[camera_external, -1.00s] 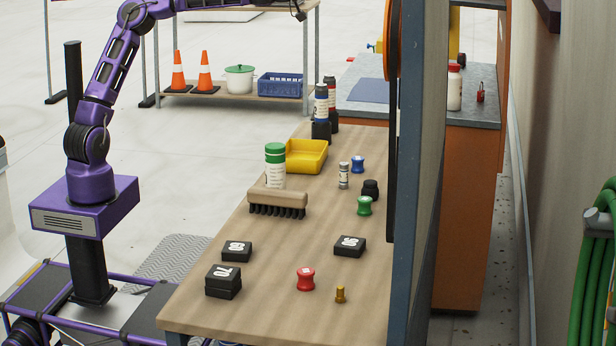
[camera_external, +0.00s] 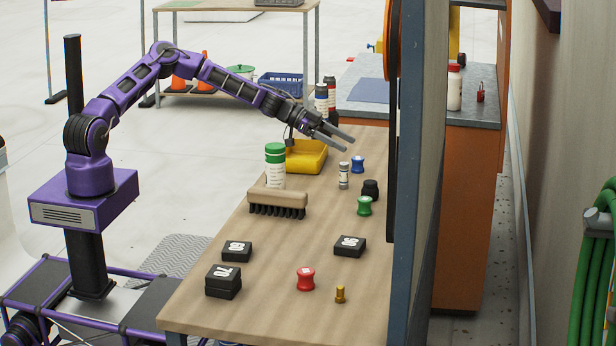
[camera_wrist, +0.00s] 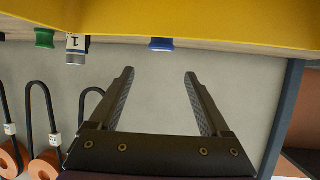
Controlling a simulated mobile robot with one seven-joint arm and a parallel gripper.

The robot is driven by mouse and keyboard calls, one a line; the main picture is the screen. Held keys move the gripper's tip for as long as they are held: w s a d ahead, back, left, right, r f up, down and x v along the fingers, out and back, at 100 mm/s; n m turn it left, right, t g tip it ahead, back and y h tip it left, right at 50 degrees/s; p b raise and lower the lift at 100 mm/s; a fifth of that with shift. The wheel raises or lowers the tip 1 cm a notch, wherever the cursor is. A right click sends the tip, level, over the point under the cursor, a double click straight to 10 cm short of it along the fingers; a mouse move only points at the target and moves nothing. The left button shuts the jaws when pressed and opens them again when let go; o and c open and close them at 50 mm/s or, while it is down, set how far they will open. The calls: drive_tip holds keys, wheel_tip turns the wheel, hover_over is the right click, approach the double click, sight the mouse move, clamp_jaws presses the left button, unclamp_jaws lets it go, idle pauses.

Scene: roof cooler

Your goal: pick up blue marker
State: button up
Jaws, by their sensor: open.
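No plain pen-shaped blue marker shows. A small blue spool-shaped piece (camera_external: 357,164) stands on the wooden bench, right of the yellow tray. It also shows in the wrist view (camera_wrist: 161,45), beyond the space between the fingers. I cannot tell which is the marker. My gripper (camera_external: 348,144) is open and empty above the bench, just beyond the blue piece and right of the tray. Its fingers (camera_wrist: 159,76) show apart in the wrist view.
The yellow tray (camera_external: 307,157) is under my wrist. A small white bottle (camera_external: 344,175), black piece (camera_external: 370,190) and green spool (camera_external: 364,206) stand near the blue piece. A green-capped canister (camera_external: 274,165) stands behind a brush (camera_external: 278,198). A dark upright panel borders the bench's right side.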

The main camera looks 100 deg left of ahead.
sight(355, 158)
wheel_tip(355, 158, down, 3)
drive_tip(key=shift+x, duration=1.5)
drive_tip(key=shift+r, duration=0.1)
clamp_jaws()
